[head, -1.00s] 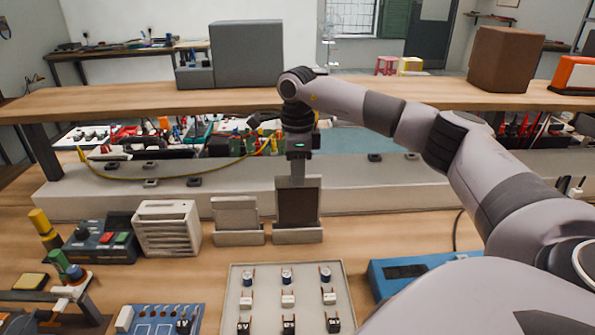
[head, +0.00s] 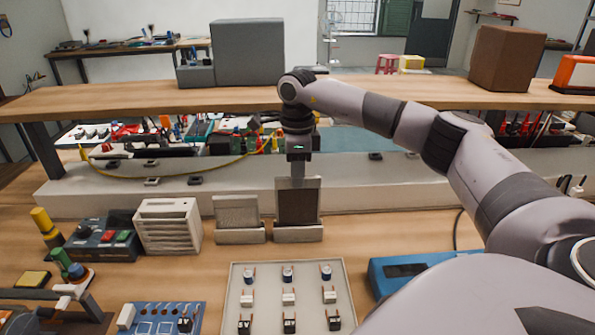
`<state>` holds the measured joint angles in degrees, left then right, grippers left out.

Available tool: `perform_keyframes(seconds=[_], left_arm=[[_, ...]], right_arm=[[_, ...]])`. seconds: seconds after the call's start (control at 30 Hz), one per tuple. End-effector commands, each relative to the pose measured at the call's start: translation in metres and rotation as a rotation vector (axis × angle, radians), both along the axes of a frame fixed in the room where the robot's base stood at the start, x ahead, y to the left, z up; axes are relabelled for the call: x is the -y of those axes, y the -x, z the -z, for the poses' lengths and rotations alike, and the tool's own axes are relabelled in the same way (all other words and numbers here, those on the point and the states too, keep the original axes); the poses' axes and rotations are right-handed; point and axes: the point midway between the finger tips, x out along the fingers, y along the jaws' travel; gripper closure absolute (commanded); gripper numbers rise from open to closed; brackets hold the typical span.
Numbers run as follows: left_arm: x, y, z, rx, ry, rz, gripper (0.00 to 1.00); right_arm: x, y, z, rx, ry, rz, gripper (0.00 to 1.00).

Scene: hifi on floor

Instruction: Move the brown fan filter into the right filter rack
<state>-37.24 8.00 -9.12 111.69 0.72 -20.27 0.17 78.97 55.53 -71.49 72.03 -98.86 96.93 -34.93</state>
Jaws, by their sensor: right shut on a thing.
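The brown fan filter (head: 298,203) is a dark framed panel standing upright. Its lower edge is at the right filter rack (head: 298,234), a light slotted holder, and appears to be inside it. My right gripper (head: 298,180) is directly above the filter and shut on its top edge; the fingertips are small and partly hard to see. A lighter grey filter (head: 237,211) stands in the left filter rack (head: 239,236), just to the left. My left gripper is not in view.
A white vented fan box (head: 168,227) and a control box (head: 100,238) with buttons stand to the left. A tray (head: 288,280) of small parts lies in front of the racks. A blue device (head: 385,275) is at right, under my arm. A wooden shelf (head: 190,97) spans behind.

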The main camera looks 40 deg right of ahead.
Motion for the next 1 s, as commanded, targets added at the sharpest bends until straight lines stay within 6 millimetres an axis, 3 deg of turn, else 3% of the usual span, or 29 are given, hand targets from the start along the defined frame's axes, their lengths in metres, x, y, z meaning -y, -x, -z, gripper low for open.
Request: perform_keyframes(seconds=[1.0], left_arm=[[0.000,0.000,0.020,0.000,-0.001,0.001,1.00]], right_arm=[[0.000,0.000,0.041,0.000,0.000,0.000,1.00]])
